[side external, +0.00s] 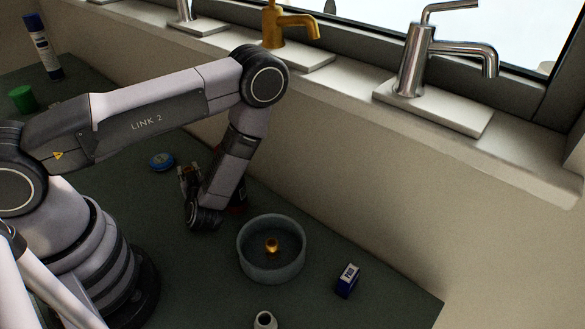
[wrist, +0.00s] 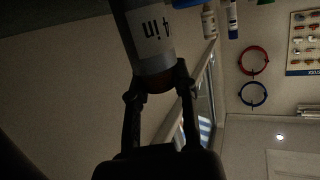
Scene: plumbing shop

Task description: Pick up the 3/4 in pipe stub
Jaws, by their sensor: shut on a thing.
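In the wrist view, a grey cylindrical pipe stub (wrist: 148,38) with a white label ending in "4 in" fills the top middle; the start of the label is out of sight. My gripper (wrist: 160,84) has its two dark fingers at either side of the stub's near end, shut on it. In the side external view, my gripper (side external: 188,180) is low over the dark green worktop, left of the round grey bowl. The stub cannot be made out clearly there, and my wrist covers part of that spot.
The grey bowl (side external: 270,272) holds a small brass fitting (side external: 271,246). A dark blue box (side external: 347,281) stands right of it, and a pale hollow fitting (side external: 265,320) is at the bottom edge. A blue disc (side external: 161,161) lies behind my gripper. Faucets (side external: 411,62) line the sill.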

